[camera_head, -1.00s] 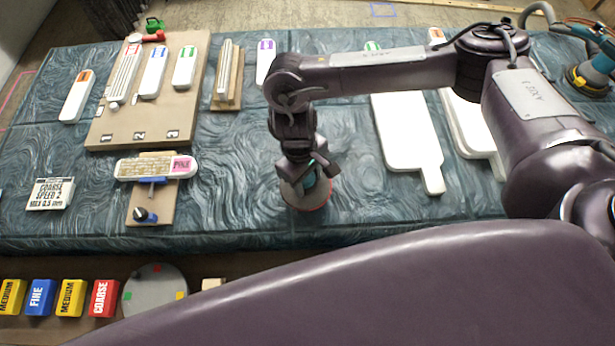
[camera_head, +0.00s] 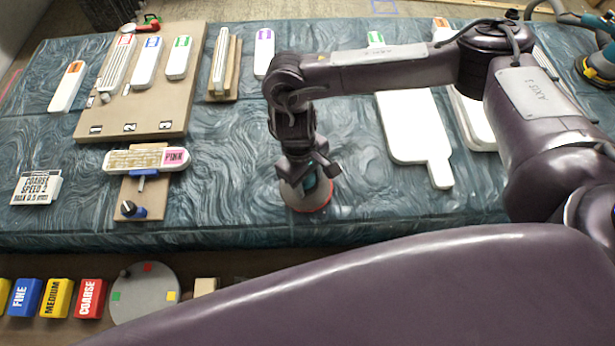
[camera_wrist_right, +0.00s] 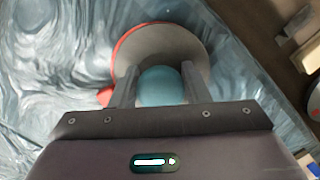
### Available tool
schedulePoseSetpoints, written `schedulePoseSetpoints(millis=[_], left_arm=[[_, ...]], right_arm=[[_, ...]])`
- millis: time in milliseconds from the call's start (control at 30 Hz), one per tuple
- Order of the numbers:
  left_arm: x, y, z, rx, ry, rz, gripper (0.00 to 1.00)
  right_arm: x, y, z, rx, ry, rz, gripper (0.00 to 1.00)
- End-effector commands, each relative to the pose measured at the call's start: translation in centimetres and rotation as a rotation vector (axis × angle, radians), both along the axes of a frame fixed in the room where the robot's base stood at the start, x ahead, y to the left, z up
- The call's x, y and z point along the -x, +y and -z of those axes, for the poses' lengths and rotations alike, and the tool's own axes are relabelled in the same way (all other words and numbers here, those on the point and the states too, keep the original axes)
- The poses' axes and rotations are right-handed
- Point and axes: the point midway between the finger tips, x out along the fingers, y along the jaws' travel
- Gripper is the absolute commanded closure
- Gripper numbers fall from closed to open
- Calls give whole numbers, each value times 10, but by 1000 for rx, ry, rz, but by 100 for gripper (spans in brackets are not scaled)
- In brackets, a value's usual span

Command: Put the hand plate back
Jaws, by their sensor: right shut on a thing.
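The hand plate (camera_head: 312,205) is a round grey disc with a red rim and a teal knob. It is over the middle of the blue-green patterned bench top (camera_head: 240,190); I cannot tell whether it touches the surface. My right gripper (camera_head: 308,177) points down and is shut on the teal knob. In the right wrist view the knob (camera_wrist_right: 161,86) sits between the two fingers (camera_wrist_right: 160,92), with the grey disc (camera_wrist_right: 185,42) beyond it. Part of the plate is hidden by the gripper. My left gripper is not in view.
A round grey disc (camera_head: 145,300) with coloured squares lies on the front shelf beside coloured blocks (camera_head: 90,298). A brown board (camera_head: 150,120) with white-bodied tools is at left. A white paddle-shaped board (camera_head: 415,130) is at right. Bench around the plate is clear.

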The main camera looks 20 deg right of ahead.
Motion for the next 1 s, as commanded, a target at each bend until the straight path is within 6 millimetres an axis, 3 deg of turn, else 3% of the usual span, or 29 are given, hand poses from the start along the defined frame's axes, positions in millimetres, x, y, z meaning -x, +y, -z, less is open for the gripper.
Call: schedulePoseSetpoints(millis=[1000], left_arm=[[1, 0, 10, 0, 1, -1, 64]], right_arm=[[2, 0, 25, 1, 4, 1, 82]])
